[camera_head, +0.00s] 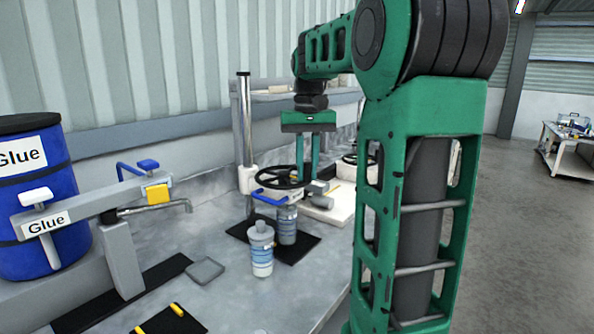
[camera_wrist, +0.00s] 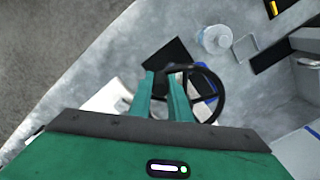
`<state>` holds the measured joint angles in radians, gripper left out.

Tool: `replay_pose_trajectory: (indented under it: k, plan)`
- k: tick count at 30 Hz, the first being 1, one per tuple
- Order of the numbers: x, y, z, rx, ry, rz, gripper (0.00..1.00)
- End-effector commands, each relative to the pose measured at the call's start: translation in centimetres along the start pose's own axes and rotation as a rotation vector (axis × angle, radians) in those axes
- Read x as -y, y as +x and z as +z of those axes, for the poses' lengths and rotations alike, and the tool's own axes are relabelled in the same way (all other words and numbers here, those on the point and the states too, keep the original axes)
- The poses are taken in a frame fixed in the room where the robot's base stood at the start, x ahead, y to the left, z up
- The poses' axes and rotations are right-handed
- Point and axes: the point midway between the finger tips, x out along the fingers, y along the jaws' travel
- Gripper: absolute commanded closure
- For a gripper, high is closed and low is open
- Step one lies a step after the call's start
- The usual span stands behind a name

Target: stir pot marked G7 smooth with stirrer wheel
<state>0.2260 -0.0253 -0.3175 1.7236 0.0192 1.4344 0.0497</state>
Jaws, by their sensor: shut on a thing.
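A black stirrer wheel (camera_head: 279,177) sits level on the stirrer stand beside an upright post (camera_head: 243,130). My gripper (camera_head: 307,182) points down at the right part of the wheel, shut on its rim. In the wrist view the gripper (camera_wrist: 170,72) has both fingers at the left side of the wheel (camera_wrist: 222,100). A grey-blue pot (camera_head: 286,224) stands below the wheel on a black mat (camera_head: 296,250). A second pot (camera_head: 261,250), pale with a blue band, stands in front of it. I cannot read a G7 mark on either pot.
A small grey tray (camera_head: 205,270) lies on the bench. The bench front near the pale pot is clear.

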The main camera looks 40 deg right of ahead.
Motion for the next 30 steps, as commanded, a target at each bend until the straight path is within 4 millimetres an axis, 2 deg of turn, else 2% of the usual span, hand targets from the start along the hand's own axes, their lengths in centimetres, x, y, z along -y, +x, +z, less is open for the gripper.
replay_pose_trajectory:
  k: [10, 11, 12, 13, 23, 26, 30]
  plan:
    - [0.4, -0.1, -0.3, -0.011, -0.009, -0.001, 1.00]
    - [0.4, -0.1, -0.3, -0.010, -0.009, -0.001, 0.78]
    - [0.3, -0.1, -0.3, -0.010, -0.009, 0.000, 0.69]
    - [0.3, -0.1, -0.3, -0.009, -0.008, 0.000, 0.64]
    - [0.1, -0.2, -0.1, -0.006, -0.002, -0.001, 0.64]
    - [0.1, -1.0, -0.2, -0.007, -0.002, -0.001, 0.64]
    - [0.1, -3.2, -0.3, -0.008, -0.002, -0.002, 0.64]
